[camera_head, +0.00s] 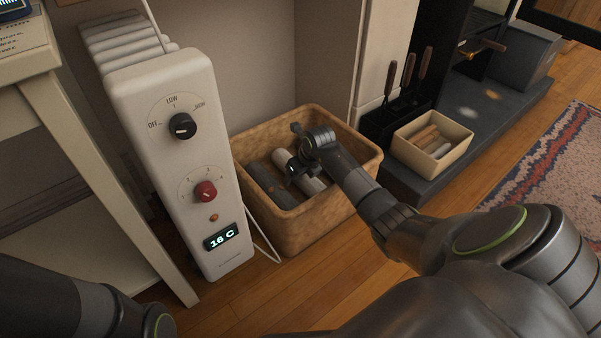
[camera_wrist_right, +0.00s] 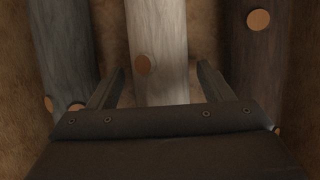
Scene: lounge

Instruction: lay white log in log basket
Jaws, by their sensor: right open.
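The log basket (camera_head: 310,228) is a tan, rough-walled box on the floor beside the heater. The white log (camera_head: 313,186) lies inside it, in the middle. It also shows in the right wrist view (camera_wrist_right: 160,35), running between my fingers. My right gripper (camera_head: 298,170) is down in the basket over the white log, partly covering it. Its fingers (camera_wrist_right: 161,72) are open, one on each side of the log, and I see no grip on it. My left arm shows only at the lower left; its gripper is out of view.
A grey log (camera_head: 270,185) lies left of the white one, and a dark brown log (camera_wrist_right: 258,60) lies right. The white heater (camera_head: 170,90) stands close on the basket's left. A cream box (camera_head: 450,170) with small sticks and fireplace tools (camera_head: 407,75) are right.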

